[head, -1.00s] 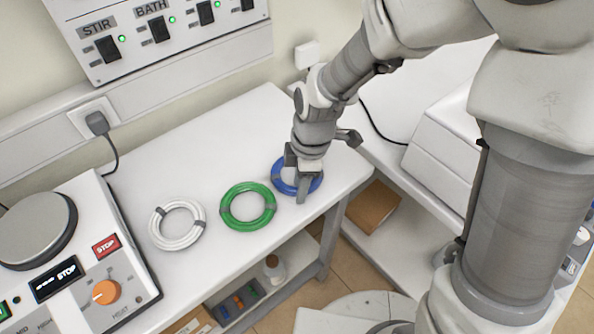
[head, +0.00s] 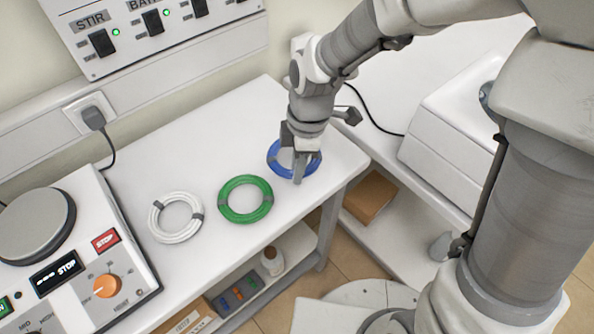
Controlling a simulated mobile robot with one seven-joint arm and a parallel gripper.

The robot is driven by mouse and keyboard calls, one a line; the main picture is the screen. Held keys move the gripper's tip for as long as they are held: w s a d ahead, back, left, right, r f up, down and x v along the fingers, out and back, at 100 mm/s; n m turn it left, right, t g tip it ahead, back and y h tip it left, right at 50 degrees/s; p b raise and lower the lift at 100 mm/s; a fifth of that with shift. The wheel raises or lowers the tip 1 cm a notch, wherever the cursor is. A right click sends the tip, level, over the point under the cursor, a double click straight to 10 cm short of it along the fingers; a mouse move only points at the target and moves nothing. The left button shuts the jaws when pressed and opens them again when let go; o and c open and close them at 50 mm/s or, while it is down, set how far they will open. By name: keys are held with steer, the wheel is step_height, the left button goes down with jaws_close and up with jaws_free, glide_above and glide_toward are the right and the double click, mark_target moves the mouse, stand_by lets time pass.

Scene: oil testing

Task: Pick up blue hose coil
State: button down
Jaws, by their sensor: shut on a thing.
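The blue hose coil (head: 279,168) is at the right end of the white bench, the rightmost of three coils in a row. My gripper (head: 299,178) points down at the coil's right and front side and is shut on it. The fingers hide part of the coil's ring. The coil looks close to the bench top; I cannot tell whether it touches it.
A green coil (head: 224,205) lies just left of the blue one, and a white coil (head: 157,222) further left. A hotplate device (head: 125,262) stands at the bench's left. The bench's front edge is close to the coils. A white box-like unit (head: 440,150) stands at right.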

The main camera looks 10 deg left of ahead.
steer(key=s+d+r, duration=0.2)
steer(key=d+r, duration=0.5)
steer(key=d, duration=0.4)
steer(key=shift+s+d+r+p, duration=0.2)
steer(key=shift+d+r+p, duration=0.1)
steer(key=shift+p, duration=0.15)
steer(key=shift+a, duration=0.1)
